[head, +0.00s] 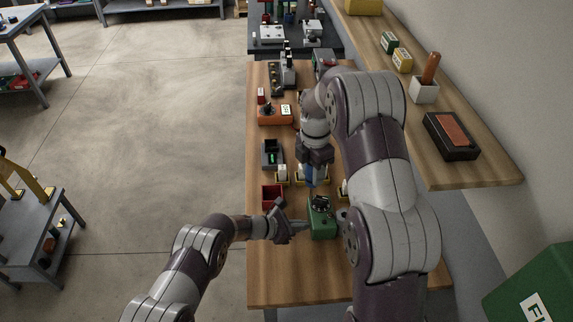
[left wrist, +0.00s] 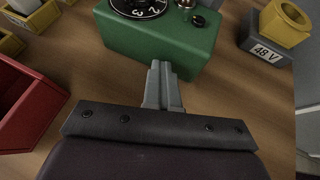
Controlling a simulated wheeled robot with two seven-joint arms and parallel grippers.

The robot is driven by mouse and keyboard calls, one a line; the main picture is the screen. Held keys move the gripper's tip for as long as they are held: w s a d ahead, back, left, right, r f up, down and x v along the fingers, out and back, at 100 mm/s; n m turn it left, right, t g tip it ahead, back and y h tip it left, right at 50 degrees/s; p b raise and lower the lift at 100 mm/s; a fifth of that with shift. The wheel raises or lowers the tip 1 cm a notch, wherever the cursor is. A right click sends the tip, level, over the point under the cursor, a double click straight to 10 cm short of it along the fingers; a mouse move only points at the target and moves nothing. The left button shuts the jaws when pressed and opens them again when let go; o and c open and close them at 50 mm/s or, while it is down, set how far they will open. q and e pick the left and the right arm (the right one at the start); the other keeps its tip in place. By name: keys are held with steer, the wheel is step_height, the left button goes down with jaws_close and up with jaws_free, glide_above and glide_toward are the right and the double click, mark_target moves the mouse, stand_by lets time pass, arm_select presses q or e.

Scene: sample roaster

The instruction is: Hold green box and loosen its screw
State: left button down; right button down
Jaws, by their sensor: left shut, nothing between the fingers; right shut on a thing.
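The green box (head: 322,226) stands on the wooden bench with a dark dial on top. It also shows in the left wrist view (left wrist: 165,42), with a numbered black dial (left wrist: 140,7), a silver part (left wrist: 186,3) and a small black knob (left wrist: 198,20). I cannot tell which is the screw. My left gripper (head: 303,226) is shut and empty, its fingertips (left wrist: 162,66) at the box's near side; contact is unclear. My right gripper (head: 312,166) is shut on a slim blue tool (head: 310,178), held upright just behind and above the box. The tool's tip is unclear.
A red bin (head: 272,196) stands left of the box, and a grey "48 V" holder (left wrist: 262,48) with a yellow ring shows at its right. Bare bench (head: 290,275) lies in front.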

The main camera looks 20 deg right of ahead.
mark_target(311, 183)
steer(key=shift+w+a, duration=0.1)
steer(key=shift+w, duration=0.1)
steer(key=shift+s+f, duration=0.15)
steer(key=shift+f, duration=2.25)
